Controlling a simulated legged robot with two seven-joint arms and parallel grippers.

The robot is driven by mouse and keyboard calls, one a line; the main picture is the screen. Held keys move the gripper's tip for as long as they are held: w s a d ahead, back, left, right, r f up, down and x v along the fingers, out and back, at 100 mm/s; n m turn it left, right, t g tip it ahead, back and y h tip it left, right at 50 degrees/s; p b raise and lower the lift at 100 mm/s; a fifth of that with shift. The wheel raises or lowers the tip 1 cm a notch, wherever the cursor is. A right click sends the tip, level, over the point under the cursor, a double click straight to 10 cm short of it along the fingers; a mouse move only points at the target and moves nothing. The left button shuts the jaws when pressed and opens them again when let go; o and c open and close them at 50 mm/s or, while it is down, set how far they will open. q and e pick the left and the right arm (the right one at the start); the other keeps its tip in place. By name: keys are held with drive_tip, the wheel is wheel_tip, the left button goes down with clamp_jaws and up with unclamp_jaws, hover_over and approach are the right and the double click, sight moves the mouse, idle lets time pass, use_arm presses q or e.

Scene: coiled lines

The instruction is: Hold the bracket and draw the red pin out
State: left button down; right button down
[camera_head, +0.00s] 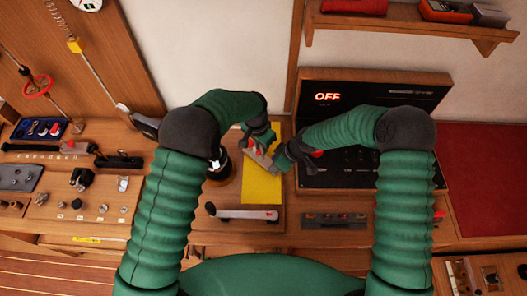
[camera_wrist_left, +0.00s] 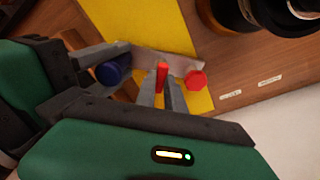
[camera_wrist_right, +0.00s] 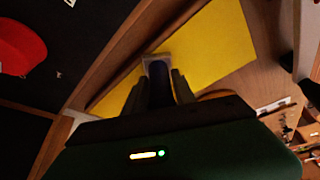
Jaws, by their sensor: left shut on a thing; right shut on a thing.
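A grey bracket (camera_head: 258,158) is held over the yellow mat, tilted; it also shows in the left wrist view (camera_wrist_left: 150,60). My left gripper (camera_head: 267,141) is shut on the red pin (camera_wrist_left: 162,75), which stands against the bracket between its fingers. A red hexagonal knob (camera_wrist_left: 196,80) is at one end of the bracket. A dark blue round grip (camera_wrist_left: 114,71) is at the other end. My right gripper (camera_wrist_right: 158,88) is shut on this blue grip (camera_wrist_right: 158,80). My grippers hide part of the bracket in the head view.
The yellow mat (camera_head: 262,190) lies on the wooden bench. A dark panel reading OFF (camera_head: 330,97) stands behind my right arm. A dark round object (camera_head: 219,166) stands left of the mat.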

use_arm(q)
drive_tip(key=shift+a, duration=0.1)
use_arm(e)
drive_tip(key=shift+w+d, duration=0.1)
drive_tip(key=shift+w, duration=0.1)
use_arm(q)
drive_tip(key=shift+r, duration=0.25)
idle(0.4)
drive_tip(key=shift+r, duration=3.55)
use_arm(e)
drive_tip(key=shift+s, duration=0.15)
use_arm(q)
drive_tip(key=shift+w, duration=0.1)
use_arm(e)
drive_tip(key=c, duration=0.9)
unclamp_jaws()
drive_tip(key=shift+c, duration=0.2)
use_arm(q)
drive_tip(key=shift+f, duration=0.1)
use_arm(e)
drive_tip(key=v, duration=1.1)
drive_tip(key=shift+r, duration=0.35)
